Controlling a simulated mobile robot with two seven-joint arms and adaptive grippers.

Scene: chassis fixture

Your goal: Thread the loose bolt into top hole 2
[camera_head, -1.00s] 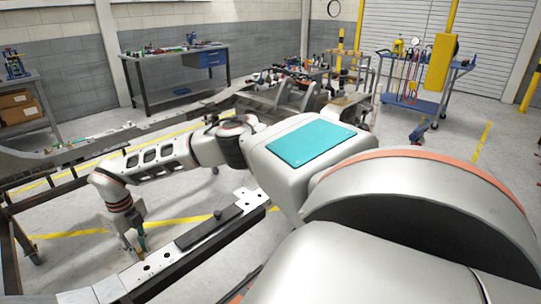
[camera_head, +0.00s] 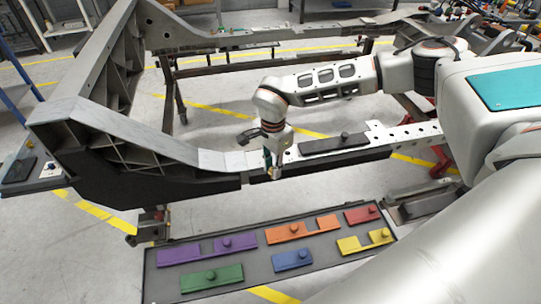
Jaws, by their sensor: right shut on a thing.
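My right gripper (camera_head: 272,165) reaches down at the near rail of the chassis (camera_head: 190,150). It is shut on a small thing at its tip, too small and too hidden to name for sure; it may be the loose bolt. The tip is at the rail's front edge, and I cannot tell whether it touches. The pale top plate (camera_head: 405,132) of the rail has dark holes towards the right. A dark bar with a knob (camera_head: 335,144) lies on that plate. Which hole is top hole 2 is not readable here. My left gripper is not in view.
A grey tray (camera_head: 235,262) in front of the rail holds several coloured knobbed plates. A small dark stand (camera_head: 18,170) with small items is at the far left. My right arm spans the open middle of the frame. Clear floor shows at lower left.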

